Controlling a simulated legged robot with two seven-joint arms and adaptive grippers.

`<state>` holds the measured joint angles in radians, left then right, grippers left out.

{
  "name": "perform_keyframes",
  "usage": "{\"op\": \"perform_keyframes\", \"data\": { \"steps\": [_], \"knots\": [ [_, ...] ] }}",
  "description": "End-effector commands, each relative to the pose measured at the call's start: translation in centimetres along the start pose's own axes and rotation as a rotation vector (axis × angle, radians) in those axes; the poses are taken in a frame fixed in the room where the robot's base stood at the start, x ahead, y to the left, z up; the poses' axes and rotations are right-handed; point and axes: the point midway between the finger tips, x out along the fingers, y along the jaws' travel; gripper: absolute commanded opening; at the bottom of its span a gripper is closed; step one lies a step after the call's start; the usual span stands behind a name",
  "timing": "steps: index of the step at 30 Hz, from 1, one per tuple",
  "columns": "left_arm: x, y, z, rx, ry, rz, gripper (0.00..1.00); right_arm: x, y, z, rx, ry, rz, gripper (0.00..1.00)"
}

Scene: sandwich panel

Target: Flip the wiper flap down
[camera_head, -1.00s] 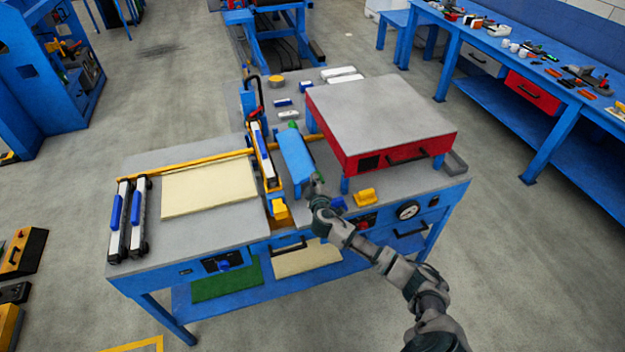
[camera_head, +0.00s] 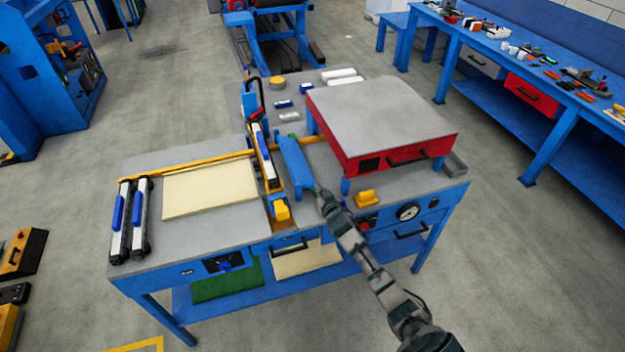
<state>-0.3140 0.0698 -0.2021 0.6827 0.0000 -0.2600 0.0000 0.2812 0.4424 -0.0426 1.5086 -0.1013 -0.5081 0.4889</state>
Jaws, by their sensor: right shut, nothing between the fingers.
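The wiper flap appears to be the long blue plate (camera_head: 295,164) in the middle of the bench, just right of the yellow-framed rail. Its near end is close to my right gripper (camera_head: 320,193). The gripper is small and dark here; it is shut with nothing in it. It is beside the flap's near right corner; I cannot tell whether they touch. The flap's exact tilt is hard to read from above. My left gripper is out of view.
A grey-topped red box (camera_head: 385,118) stands right of the flap. A yellow block (camera_head: 366,198) and a gauge (camera_head: 408,211) are near the front edge. A cream panel (camera_head: 210,187) lies left, beside two blue-handled bars (camera_head: 129,220).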

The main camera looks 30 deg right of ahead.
Motion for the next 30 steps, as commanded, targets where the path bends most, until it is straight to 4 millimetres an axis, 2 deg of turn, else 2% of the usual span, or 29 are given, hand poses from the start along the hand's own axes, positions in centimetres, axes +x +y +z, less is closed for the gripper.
{"op": "perform_keyframes", "data": {
  "steps": [11,25,30],
  "knots": [
    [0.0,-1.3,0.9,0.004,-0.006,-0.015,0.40,0.2,0.1,0.8,0.106,-0.001,-0.026,0.00],
    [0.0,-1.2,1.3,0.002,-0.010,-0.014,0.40,0.3,0.1,1.1,0.111,-0.007,-0.026,0.00],
    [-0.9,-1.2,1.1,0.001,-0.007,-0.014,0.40,0.2,0.2,0.2,0.111,-0.006,-0.026,0.00]
  ]
}}
